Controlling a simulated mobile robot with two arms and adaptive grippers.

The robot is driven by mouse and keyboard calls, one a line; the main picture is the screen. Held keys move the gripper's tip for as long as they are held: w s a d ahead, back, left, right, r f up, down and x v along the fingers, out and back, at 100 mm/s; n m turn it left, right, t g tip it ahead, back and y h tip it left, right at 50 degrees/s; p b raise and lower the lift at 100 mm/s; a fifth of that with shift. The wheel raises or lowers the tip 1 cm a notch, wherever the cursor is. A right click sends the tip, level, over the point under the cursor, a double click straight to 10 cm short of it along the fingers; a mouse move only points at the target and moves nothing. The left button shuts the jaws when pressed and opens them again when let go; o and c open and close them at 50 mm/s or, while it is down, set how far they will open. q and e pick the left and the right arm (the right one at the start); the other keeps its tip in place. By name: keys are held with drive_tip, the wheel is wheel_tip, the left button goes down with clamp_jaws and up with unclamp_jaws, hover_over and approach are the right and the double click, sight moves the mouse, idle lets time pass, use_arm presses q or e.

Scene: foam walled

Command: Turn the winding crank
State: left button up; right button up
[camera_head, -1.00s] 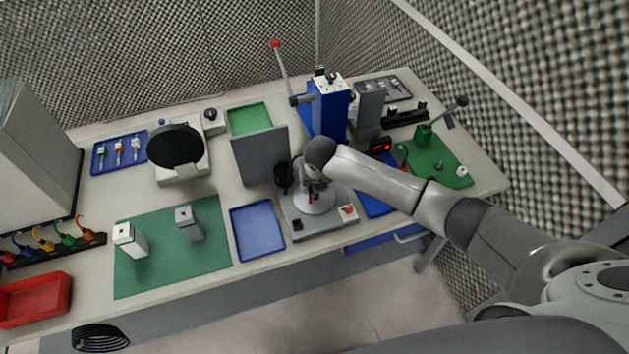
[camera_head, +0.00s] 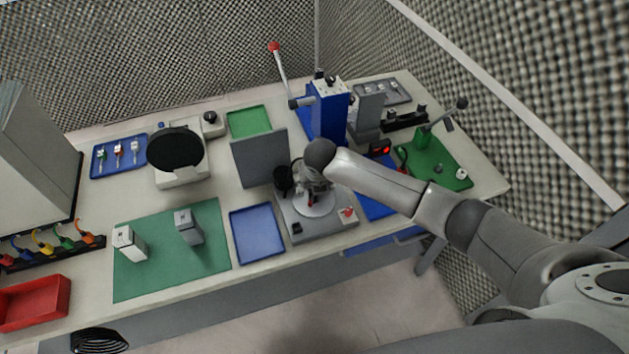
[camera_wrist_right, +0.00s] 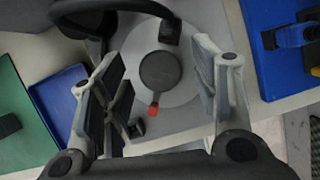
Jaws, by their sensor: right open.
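A grey-based device (camera_head: 335,222) stands at the table's front edge, with a pale round disc (camera_head: 318,210) on top. I cannot tell for sure which part is the winding crank. My right gripper (camera_head: 311,186) hangs above the disc, pointing down. In the wrist view my right gripper (camera_wrist_right: 160,74) is open, its fingers either side of the knob with gaps. Contact is not visible. My left gripper is not in view.
A black cup-like part (camera_head: 283,178) stands left of the disc, below an upright grey panel (camera_head: 259,157). A red button (camera_head: 347,212) is at the right. A blue tray (camera_head: 257,232) lies left. A tall blue press (camera_head: 328,108) and a green-based handle device (camera_head: 436,165) stand behind and right.

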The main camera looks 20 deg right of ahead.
drive_tip(key=v, duration=1.2)
drive_tip(key=shift+w, duration=0.1)
